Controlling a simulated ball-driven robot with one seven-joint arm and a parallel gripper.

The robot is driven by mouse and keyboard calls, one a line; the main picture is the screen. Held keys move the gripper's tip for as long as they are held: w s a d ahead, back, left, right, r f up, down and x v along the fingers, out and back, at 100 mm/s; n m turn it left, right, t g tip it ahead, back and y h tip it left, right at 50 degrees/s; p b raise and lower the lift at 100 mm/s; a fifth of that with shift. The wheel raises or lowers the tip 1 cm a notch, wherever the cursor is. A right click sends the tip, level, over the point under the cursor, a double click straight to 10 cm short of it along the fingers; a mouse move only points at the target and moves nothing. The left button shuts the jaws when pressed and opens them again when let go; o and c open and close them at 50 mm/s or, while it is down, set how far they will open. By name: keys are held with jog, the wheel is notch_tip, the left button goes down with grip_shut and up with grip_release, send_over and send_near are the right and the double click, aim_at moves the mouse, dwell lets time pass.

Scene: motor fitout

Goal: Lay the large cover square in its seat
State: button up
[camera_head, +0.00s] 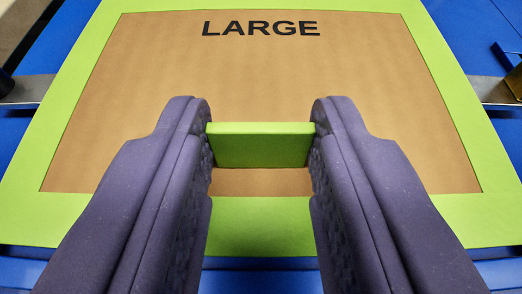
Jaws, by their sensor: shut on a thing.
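The large cover (260,75) is a flat panel with a tan face, a bright green border and the word LARGE in black near its far edge. It fills most of the view. A green raised handle block (261,146) stands on it, nearer to me than the middle. My gripper (261,143) is shut on this block, with one dark purple finger on each side. The cover looks square to my gripper.
A blue surface (60,65) shows around and beneath the cover. Grey metal pieces with dark ends show at the left edge (28,90) and right edge (494,90), close to the cover's sides. A dark bracket (505,57) is at the upper right.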

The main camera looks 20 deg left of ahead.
jog(key=shift+f+b, duration=0.6)
jog(key=shift+b, duration=0.2)
dwell(0.9)
jog(key=o, duration=1.1)
